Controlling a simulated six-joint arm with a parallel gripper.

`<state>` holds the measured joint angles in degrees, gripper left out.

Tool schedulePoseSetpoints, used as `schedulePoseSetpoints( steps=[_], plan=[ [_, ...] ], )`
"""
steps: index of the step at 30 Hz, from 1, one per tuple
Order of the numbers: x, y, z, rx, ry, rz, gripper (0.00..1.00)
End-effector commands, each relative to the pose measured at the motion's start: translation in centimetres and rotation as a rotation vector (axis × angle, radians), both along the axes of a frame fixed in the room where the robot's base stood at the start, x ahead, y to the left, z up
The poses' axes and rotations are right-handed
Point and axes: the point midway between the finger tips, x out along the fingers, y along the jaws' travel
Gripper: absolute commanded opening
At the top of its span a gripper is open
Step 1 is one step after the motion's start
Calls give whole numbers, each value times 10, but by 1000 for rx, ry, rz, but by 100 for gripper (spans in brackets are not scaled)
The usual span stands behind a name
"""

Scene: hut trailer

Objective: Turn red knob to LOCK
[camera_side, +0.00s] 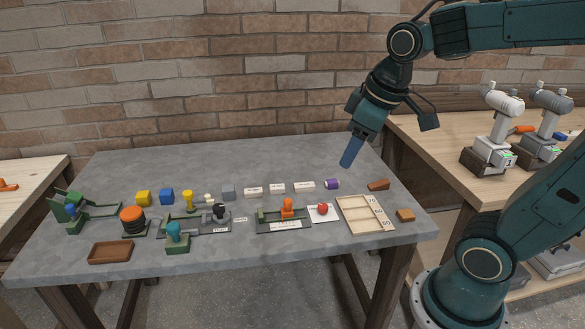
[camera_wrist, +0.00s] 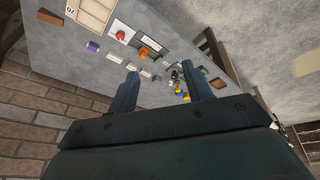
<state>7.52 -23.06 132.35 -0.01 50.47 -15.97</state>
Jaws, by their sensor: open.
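The red knob (camera_side: 323,209) sits on a small white plate (camera_side: 315,217) toward the right part of the grey table, between an orange-handled fixture and a compartment tray. In the wrist view the red knob (camera_wrist: 120,35) shows near the top, left of the orange handle. The lettering on its plate is too small to read. My gripper (camera_side: 350,155) is above the table's back right area, pointing down and apart from the knob. In the wrist view my gripper (camera_wrist: 161,80) has its two fingers spread with nothing held between them.
The orange handle (camera_side: 287,206) on its green base stands left of the knob. A wooden tray (camera_side: 343,204) is right of it. A purple cylinder (camera_side: 332,184) and white blocks lie behind. Several other fixtures crowd the left. The table's back strip (camera_side: 230,155) is clear.

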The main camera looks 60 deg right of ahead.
Motion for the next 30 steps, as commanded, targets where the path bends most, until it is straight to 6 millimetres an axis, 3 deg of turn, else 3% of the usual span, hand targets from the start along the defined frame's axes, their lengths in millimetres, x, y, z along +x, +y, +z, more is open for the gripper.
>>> schedulePoseSetpoints(
  steps=[14, 21, 30],
  plan=[
    [78, -59, -40, -48, 163, 140, 50],
    [109, -96, -76, -51, 237, 218, 50],
    [136, -143, -131, -34, 319, 316, 50]
  ],
)
